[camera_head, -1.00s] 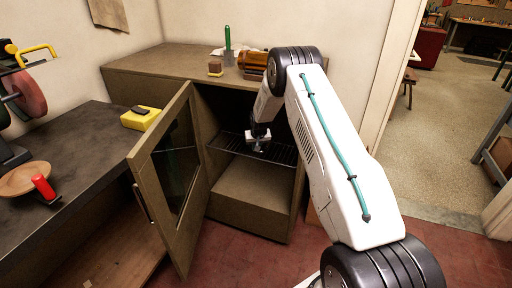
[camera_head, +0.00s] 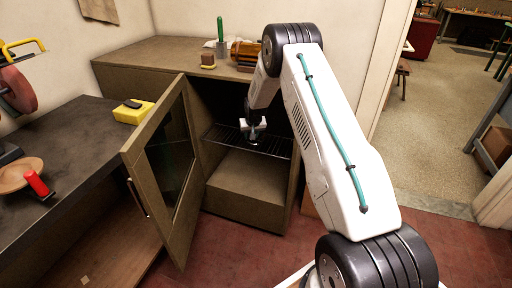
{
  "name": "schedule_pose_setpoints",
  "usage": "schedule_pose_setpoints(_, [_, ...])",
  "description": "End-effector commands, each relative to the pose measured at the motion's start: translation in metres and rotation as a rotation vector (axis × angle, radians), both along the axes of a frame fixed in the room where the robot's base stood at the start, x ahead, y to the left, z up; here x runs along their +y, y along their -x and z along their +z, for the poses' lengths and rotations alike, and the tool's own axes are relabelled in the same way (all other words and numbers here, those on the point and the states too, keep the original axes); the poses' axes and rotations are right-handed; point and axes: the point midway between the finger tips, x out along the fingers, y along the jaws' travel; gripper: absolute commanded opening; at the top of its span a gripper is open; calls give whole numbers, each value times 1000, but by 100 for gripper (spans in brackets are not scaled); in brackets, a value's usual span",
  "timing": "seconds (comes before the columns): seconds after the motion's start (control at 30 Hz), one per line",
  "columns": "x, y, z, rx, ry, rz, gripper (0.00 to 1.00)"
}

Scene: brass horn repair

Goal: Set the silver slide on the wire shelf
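The wire shelf (camera_head: 275,146) is a dark rack inside an open olive-brown cabinet (camera_head: 245,188). My gripper (camera_head: 253,128) reaches down into the cabinet, just over the middle of the shelf. A small silvery piece shows below the gripper at shelf level. It may be the silver slide, but it is too small to tell it from the fingers. I cannot tell whether the gripper is open or shut, or whether anything touches the shelf. My arm covers the cabinet's right part.
The glass-paned cabinet door (camera_head: 168,165) stands open to the left. A brush-like block (camera_head: 208,61), a green-handled tool (camera_head: 220,32) and a brown roll (camera_head: 243,49) are on the cabinet top. A dark workbench (camera_head: 60,145) with a yellow box (camera_head: 133,111) is at left.

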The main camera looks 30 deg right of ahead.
Motion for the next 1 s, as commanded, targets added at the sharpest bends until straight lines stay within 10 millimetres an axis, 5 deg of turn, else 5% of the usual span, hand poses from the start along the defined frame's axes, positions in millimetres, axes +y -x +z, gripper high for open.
schedule_pose_setpoints(0.07, [3,9,19,-1,0,0,36])
schedule_pose_setpoints(0.4, [29,87,14,1,0,1,36])
schedule_pose_setpoints(0.73, [42,119,21,0,0,3,36])
schedule_pose_setpoints(0.87, [54,126,60,10,2,20,36])
schedule_pose_setpoints(1.0, [81,149,133,37,2,55,36])
